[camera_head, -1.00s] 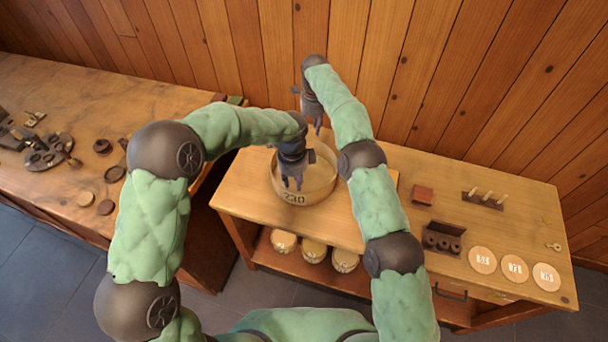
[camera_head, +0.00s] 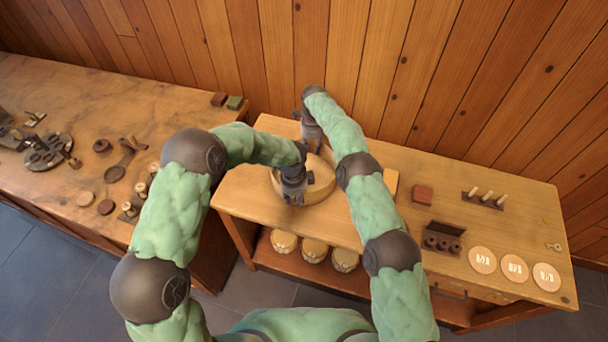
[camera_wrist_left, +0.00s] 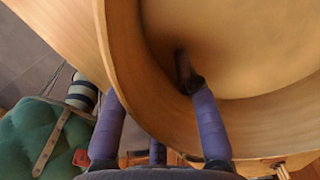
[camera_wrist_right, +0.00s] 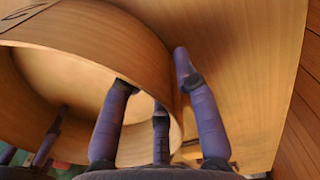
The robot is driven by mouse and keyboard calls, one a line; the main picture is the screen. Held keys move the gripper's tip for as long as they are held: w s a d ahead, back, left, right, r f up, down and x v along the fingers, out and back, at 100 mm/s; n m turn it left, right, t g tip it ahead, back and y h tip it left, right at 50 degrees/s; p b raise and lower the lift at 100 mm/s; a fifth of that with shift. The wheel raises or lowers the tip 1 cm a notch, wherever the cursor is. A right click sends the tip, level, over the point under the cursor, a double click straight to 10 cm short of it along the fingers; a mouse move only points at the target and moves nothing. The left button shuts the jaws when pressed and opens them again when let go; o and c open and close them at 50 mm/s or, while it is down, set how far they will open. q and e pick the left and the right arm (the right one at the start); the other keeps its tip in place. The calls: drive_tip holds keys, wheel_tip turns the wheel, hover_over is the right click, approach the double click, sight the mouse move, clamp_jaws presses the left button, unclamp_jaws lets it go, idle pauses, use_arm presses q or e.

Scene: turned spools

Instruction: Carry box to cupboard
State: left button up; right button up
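The box is a round, open, pale wooden tub (camera_head: 322,190) on the left part of the bench top (camera_head: 400,235). My left gripper (camera_head: 293,198) is at its near rim. In the left wrist view, its spread fingers (camera_wrist_left: 160,100) straddle the wall, one outside and one inside. My right gripper (camera_head: 312,145) is at the far rim. In the right wrist view, its spread fingers (camera_wrist_right: 155,80) also straddle the wall, with gaps visible. Both grippers look open. I cannot make out a separate cupboard.
Jars (camera_head: 314,250) stand on the shelf under the bench top. A red-brown block (camera_head: 422,195), a peg rack (camera_head: 482,198), a dark holder (camera_head: 443,238) and pale discs (camera_head: 482,260) occupy its right side. A second bench (camera_head: 60,190) with small parts is at left. A plank wall stands behind.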

use_arm(q)
clamp_jaws()
use_arm(e)
clamp_jaws()
use_arm(q)
drive_tip(key=shift+r, duration=0.1)
use_arm(e)
drive_tip(key=shift+r, duration=0.15)
